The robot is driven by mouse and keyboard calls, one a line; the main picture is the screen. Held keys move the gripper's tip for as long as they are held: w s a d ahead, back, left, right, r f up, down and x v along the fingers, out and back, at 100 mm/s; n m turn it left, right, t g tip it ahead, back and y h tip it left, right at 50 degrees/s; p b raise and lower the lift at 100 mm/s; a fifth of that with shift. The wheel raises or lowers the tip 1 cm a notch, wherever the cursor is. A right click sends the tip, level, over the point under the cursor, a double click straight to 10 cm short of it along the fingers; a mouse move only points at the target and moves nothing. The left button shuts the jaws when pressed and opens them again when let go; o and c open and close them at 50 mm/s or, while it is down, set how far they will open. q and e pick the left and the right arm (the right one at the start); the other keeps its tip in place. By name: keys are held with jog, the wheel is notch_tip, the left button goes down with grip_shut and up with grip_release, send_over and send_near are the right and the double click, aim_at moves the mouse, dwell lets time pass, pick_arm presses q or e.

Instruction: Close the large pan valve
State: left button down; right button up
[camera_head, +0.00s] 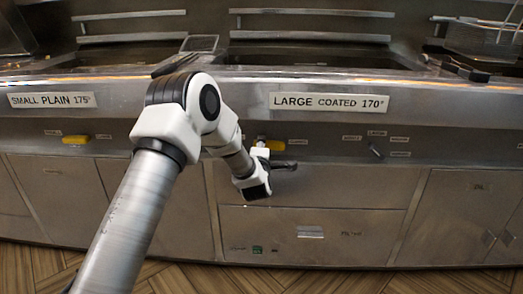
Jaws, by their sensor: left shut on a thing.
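The large pan valve has a yellow handle (276,145) on the steel front panel, below the label "LARGE COATED 170°" (331,102). My left arm comes in from the left and bends down to it. My left gripper (263,152) is at the handle, shut on it and covering part of its left side. The exact finger contact is too small to make out. My right gripper is not in view.
Another yellow handle (76,140) sits under the label "SMALL PLAIN 175°" (52,100) at the left. A small dark switch (376,150) is to the right of the large valve. Steel drawers and cupboard doors (460,210) fill the lower front. Wood-patterned floor (190,280) lies in front.

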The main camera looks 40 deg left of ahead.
pick_arm(q)
jog(key=shift+f+n, duration=0.2)
jog(key=shift+n, duration=0.2)
jog(key=c, duration=1)
grip_release()
jog(key=v, duration=1.2)
jog(key=shift+s, duration=0.1)
